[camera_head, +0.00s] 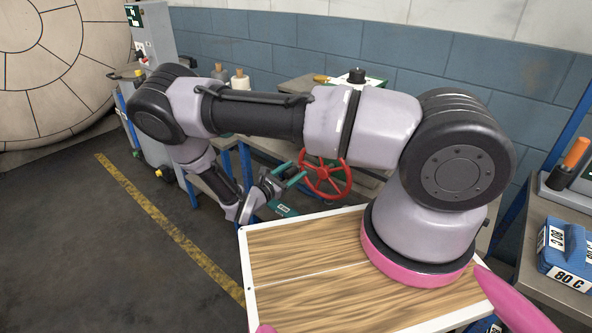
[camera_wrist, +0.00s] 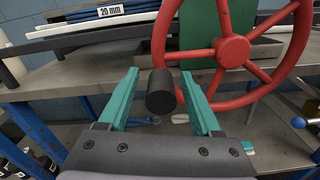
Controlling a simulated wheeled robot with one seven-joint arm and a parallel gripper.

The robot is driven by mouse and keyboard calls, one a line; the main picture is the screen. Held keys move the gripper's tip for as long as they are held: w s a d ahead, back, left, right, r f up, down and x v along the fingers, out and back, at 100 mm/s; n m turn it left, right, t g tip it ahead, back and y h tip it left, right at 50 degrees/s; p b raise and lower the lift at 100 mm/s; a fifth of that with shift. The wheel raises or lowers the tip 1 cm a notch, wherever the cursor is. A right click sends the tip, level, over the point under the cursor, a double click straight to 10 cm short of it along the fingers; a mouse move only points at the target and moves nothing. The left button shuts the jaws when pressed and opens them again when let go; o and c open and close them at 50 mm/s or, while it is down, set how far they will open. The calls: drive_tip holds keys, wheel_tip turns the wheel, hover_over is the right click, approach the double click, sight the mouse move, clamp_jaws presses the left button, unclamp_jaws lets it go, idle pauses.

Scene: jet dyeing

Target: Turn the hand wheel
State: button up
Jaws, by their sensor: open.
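The red hand wheel (camera_head: 326,178) stands upright beyond my wooden-topped base in the head view, with its upper rim partly behind my arm. In the wrist view the hand wheel (camera_wrist: 232,50) fills the upper right, with spokes, a round hub and a thick rim. A black cylindrical knob (camera_wrist: 160,92) shows between my gripper's two green fingers, apparently the wheel's handle; how it joins the rim is hard to tell. My gripper (camera_wrist: 160,84) is open, with one finger on each side of the knob. I cannot tell whether either finger touches it. In the head view my gripper (camera_head: 291,176) is just left of the wheel.
A grey bench (camera_wrist: 60,82) lies behind the wheel, with bars and a "20 mm" label (camera_wrist: 110,11) at upper left. A blue-knobbed lever (camera_wrist: 299,122) is at the right. Blue labelled blocks (camera_head: 566,254) sit on a side table. Open floor (camera_head: 90,250) lies left.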

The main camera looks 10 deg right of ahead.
drive_tip(key=shift+x, duration=0.85)
clamp_jaws()
drive_tip(key=shift+w+a, duration=0.1)
drive_tip(key=shift+a, duration=0.15)
idle(0.6)
